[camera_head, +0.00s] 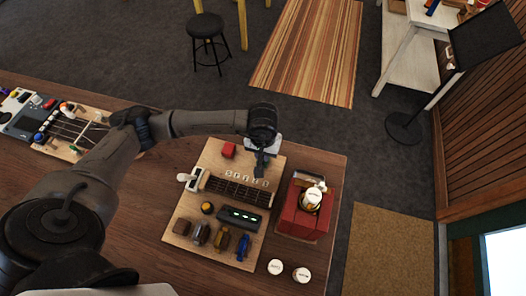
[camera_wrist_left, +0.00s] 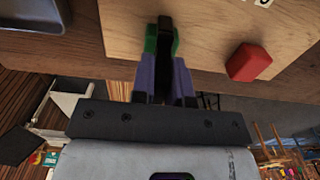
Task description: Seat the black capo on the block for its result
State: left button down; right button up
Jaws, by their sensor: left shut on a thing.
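My left gripper (camera_head: 261,166) is over the upper right part of a light wooden board (camera_head: 207,160). It is shut on a black thing, which looks like the black capo (camera_wrist_left: 164,36); in the left wrist view it sits between the two fingers. The block (camera_head: 232,189), with a short fretboard and strings, lies on the board below and left of the gripper. A row of pale letter tiles (camera_head: 246,178) runs along its far edge. The held capo looks apart from the block, but its exact height is unclear. My right gripper is not in view.
A red block (camera_head: 228,150) lies on the board, also in the left wrist view (camera_wrist_left: 248,62). A display with green lights (camera_head: 240,217), a yellow button (camera_head: 207,208) and several coloured capos (camera_head: 221,239) occupy the near side. A red box (camera_head: 300,222) stands to the right.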

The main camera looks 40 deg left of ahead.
pick_arm(q)
jog(key=shift+f, duration=0.3)
jog(key=c, duration=1.4)
grip_release()
jog(key=shift+r, duration=0.1)
jog(key=shift+r+p, duration=0.75)
jog(key=shift+r, duration=1)
jog(key=shift+r+p, duration=1.55)
jog(key=shift+r, duration=2.2)
